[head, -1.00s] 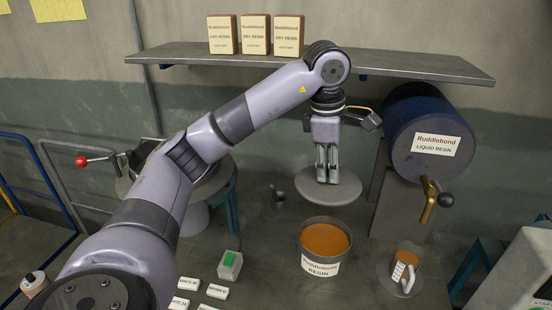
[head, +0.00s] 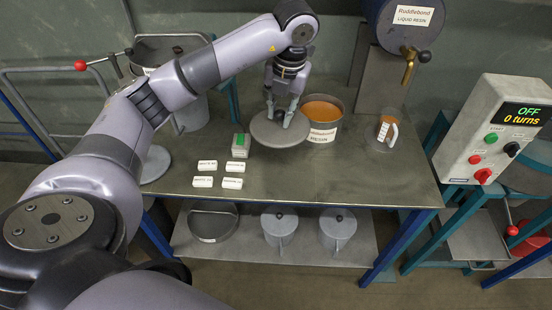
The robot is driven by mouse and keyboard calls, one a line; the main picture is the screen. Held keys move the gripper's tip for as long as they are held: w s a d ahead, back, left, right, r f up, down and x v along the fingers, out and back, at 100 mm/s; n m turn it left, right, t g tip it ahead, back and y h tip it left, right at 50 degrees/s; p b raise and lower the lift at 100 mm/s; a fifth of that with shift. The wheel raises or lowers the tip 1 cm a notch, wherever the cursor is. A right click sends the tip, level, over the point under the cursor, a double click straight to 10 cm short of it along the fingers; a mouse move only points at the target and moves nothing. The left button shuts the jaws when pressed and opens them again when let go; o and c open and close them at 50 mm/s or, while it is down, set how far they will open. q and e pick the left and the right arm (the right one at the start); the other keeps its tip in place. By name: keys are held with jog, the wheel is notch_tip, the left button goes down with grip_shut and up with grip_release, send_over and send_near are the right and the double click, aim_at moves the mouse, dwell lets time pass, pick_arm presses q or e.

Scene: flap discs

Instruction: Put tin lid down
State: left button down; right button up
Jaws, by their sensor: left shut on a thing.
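The tin lid (head: 268,134) is a flat grey disc. My left gripper (head: 281,122) is shut on it from above, at the lid's top. The lid is held level, to the left of the open resin tin (head: 323,120) and overlapping its left side in the view. I cannot tell whether the lid touches the table or hangs just above it. The tin is filled with orange-brown resin. My right gripper is not in view.
The grey table (head: 310,180) has bare room in front of the lid and tin. White labelled blocks (head: 233,183) and a green-topped box (head: 240,146) lie to the left. A measuring jug (head: 387,130) stands right of the tin. A control box (head: 497,125) reads OFF, 0 turns.

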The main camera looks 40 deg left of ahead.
pick_arm(q)
notch_tip(320, 180, down, 17)
jog(key=p, duration=0.3)
jog(key=shift+f, duration=0.15)
jog(key=shift+w, duration=0.1)
jog(key=shift+f, duration=0.2)
jog(key=c, duration=1.4)
grip_release()
jog(key=shift+o, duration=0.2)
jog(key=shift+r, duration=0.1)
